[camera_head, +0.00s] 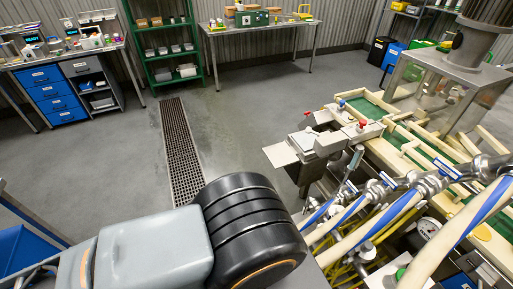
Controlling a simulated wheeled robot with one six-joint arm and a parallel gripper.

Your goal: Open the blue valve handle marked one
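Several blue valve handles sit on the metal pipe fittings at the right: one blue handle (447,168) is the furthest right, a second blue handle (386,179) is left of it, and a third blue handle (351,187) is further left. Hoses with blue stripes run down from these fittings. Any number marks are too small to read, so I cannot tell which handle is marked one. My gripper is not in view. A large grey and black part of my own body fills the bottom middle, apart from the handles in the picture.
The machine's cream and green conveyor (400,150) stands behind the valves. A pressure gauge (428,228) and yellow hoses crowd the space below them. The grey floor is open around the drain grate (180,150). Benches and a green shelf (162,45) line the back.

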